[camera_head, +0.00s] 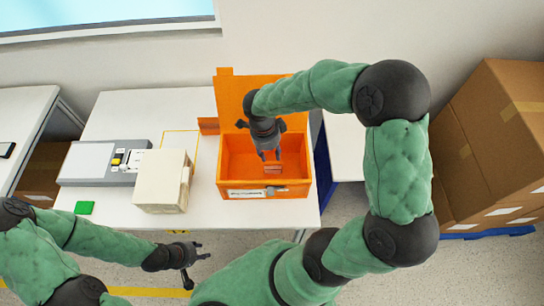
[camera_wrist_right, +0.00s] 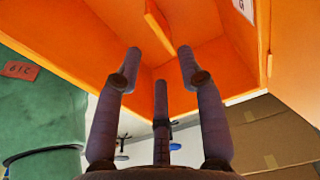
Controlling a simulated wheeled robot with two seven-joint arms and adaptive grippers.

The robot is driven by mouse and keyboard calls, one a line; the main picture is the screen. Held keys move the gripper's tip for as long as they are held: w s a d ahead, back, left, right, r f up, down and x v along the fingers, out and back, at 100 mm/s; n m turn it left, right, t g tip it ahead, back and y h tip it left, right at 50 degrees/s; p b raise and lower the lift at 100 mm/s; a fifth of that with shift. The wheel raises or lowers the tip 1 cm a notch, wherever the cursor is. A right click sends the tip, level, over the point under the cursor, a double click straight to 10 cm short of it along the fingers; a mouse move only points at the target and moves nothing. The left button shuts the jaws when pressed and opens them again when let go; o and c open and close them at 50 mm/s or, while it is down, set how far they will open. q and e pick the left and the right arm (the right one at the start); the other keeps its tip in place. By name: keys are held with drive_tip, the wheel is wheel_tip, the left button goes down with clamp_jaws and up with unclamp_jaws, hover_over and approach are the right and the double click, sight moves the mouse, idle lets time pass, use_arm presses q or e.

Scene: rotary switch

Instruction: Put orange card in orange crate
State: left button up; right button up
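The open orange crate (camera_head: 305,187) stands on the white table, its tall orange panel (camera_head: 233,95) raised at the back. My right gripper (camera_head: 270,156) reaches down into it from above. Its fingers (camera_wrist_right: 160,70) are spread, with nothing between them. A small reddish-orange piece (camera_head: 273,169), seemingly the orange card, lies inside the crate just below the fingertips. In the right wrist view an orange slab (camera_wrist_right: 158,30) shows ahead of the fingers; I cannot tell whether it is the card. My left gripper (camera_head: 201,252) is open and empty in front of the table.
A beige box (camera_head: 160,182) stands left of the crate, beside a grey device (camera_head: 98,163). A yellow outline (camera_head: 181,144) marks the tabletop. Cardboard boxes (camera_head: 510,130) are stacked at right.

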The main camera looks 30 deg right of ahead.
drive_tip(key=r, duration=0.3)
drive_tip(key=r+p, duration=0.1)
drive_tip(key=r, duration=0.1)
drive_tip(key=shift+w+a+r, duration=0.15)
drive_tip(key=shift+a+r, duration=0.1)
drive_tip(key=shift+a, duration=0.05)
idle(0.9)
